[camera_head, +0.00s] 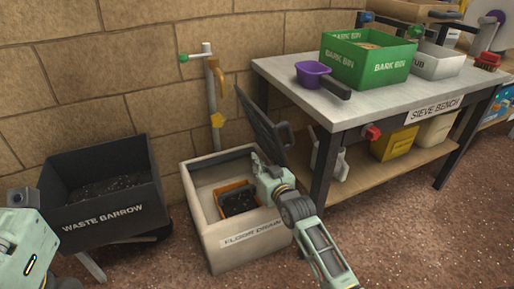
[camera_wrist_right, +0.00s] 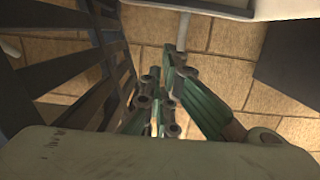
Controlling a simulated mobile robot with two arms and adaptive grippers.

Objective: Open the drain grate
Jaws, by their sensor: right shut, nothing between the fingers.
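The floor drain is a white box (camera_head: 258,246) labelled FLOOR DRAIN, standing on the ground against the wall. Its dark slatted grate (camera_head: 265,131) stands raised and tilted at the box's back right, leaving the top open. An orange-rimmed basket (camera_head: 222,207) with dark contents sits inside the box. My right gripper (camera_head: 259,165) is over the box's right side, just below the grate in the picture. In the right wrist view the grate's bars (camera_wrist_right: 75,72) run along the left, beside the shut, empty fingers (camera_wrist_right: 160,95). I cannot tell whether they touch. My left gripper's fingers are out of view.
A black waste barrow (camera_head: 108,212) stands left of the drain. A pipe with a yellow tap (camera_head: 217,120) rises behind it. The sieve bench (camera_head: 300,75) is close on the right, carrying a green bark bin (camera_head: 367,62) and a purple scoop (camera_head: 313,74). Floor at front right is clear.

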